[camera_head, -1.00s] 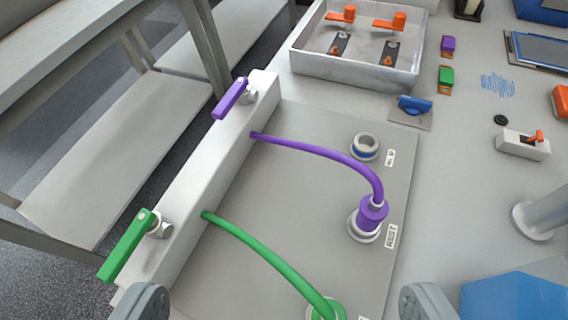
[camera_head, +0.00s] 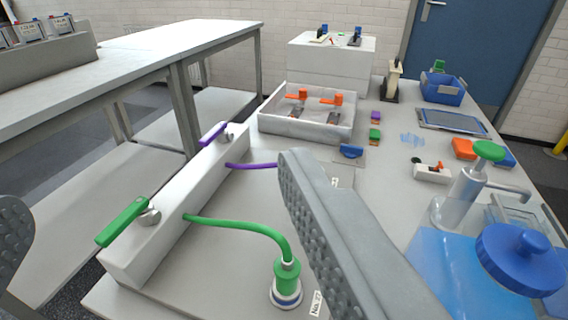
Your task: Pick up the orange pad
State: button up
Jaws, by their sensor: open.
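The orange pad (camera_head: 463,149) is a small block lying flat on the bench at the right, beside a blue pad (camera_head: 503,157). One finger is cut off at the left edge and the other reaches up the middle of the view. The pad is well to the right of and beyond the fingers.
A white manifold (camera_head: 168,210) with purple and green handles stands at the left, with a green hose to a socket (camera_head: 286,290). A white tray (camera_head: 290,128) is behind.

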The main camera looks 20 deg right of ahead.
aim_at(463, 149)
jog(key=z, duration=1.45)
